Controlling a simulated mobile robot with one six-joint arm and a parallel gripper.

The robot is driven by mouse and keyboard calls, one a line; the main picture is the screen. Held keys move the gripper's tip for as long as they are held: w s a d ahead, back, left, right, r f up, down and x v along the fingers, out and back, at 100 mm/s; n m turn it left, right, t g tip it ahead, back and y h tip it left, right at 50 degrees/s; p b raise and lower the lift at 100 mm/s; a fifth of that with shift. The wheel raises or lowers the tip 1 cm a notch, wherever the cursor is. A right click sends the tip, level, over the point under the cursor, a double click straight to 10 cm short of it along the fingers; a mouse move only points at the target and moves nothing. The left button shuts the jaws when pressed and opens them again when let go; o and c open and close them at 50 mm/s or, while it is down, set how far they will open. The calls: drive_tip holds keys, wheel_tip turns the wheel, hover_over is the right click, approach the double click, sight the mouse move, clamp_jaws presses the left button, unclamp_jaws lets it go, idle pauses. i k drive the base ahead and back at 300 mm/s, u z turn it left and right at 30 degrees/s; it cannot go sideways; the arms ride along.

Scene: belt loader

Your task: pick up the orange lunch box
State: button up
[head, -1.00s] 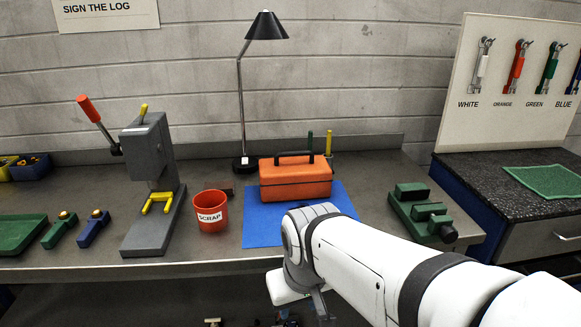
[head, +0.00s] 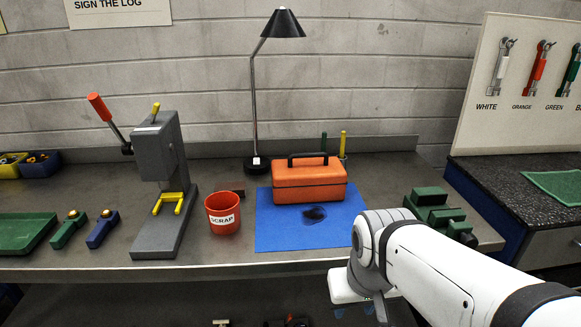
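The orange lunch box (head: 310,183) sits upright at the back of the blue mat (head: 280,235) on the grey bench. It has a black handle (head: 307,158) on top. My gripper (head: 376,306) is at the lower right, in front of the bench edge and below the bench top. It is apart from the lunch box. Its fingers are mostly hidden by my wrist, so I cannot tell if they are open. A dark patch (head: 314,213) shows on the mat in front of the box.
A red scrap cup (head: 222,213) and a grey press (head: 165,190) stand left of the mat. A black lamp (head: 255,100) stands behind. A green vise (head: 440,212) is at right, close to my arm. The mat's front is clear.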

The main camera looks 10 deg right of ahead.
sight(321, 179)
drive_tip(key=u, duration=0.05)
drive_tip(key=i, duration=1)
drive_tip(key=z, duration=0.05)
